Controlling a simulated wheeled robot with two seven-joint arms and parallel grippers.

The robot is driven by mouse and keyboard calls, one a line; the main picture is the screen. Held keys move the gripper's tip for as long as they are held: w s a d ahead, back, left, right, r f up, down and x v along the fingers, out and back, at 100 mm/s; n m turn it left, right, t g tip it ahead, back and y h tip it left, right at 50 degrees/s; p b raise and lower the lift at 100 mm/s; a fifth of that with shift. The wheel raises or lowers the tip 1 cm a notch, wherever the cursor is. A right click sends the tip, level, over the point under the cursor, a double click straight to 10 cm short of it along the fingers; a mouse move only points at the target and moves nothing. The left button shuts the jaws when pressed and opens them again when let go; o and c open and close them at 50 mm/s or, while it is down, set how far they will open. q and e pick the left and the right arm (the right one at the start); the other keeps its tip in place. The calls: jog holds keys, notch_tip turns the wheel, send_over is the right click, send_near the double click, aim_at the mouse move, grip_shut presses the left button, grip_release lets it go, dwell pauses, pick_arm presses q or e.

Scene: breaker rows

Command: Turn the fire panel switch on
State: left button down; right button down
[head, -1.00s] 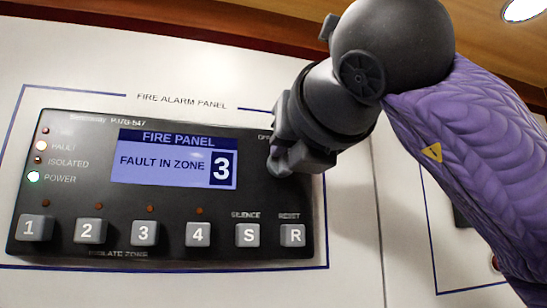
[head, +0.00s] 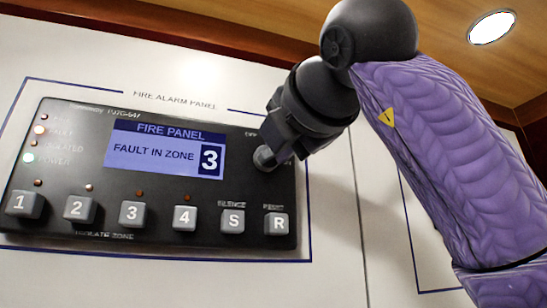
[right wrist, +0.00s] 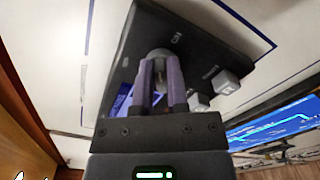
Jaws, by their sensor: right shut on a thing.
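The fire alarm panel (head: 60,225) is a dark box on the white wall. Its blue screen (head: 165,150) reads "FIRE PANEL, FAULT IN ZONE 3". The switch is a grey round knob (head: 264,158) at the panel's upper right, partly covered by my gripper. The knob's exact angle is unclear. My left gripper is not in view.
A row of grey buttons runs along the panel's bottom, from 1 (head: 25,206) to R (head: 276,223). A wooden ceiling (head: 270,40) lies above. Another screen (right wrist: 275,122) shows in the right wrist view.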

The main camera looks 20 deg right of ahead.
jog(key=shift+d+f+m+b, duration=0.15)
jog(key=shift+m+b, duration=0.2)
jog(key=shift+m, duration=0.8)
jog(key=shift+a+f+m+b, duration=0.1)
jog(key=shift+m+b, duration=0.3)
jog(key=shift+m, duration=0.8)
jog(key=shift+d+f+m+b, duration=0.15)
jog(key=shift+m+b, duration=0.2)
jog(key=shift+m, duration=0.8)
jog(key=shift+a, duration=0.1)
jog(key=c, duration=0.6)
grip_release()
jog(key=shift+c, duration=0.2)
jog(key=s+b, duration=0.2)
jog(key=s, duration=0.8)
jog(key=shift+d+b, duration=0.2)
jog(key=shift+b, duration=0.2)
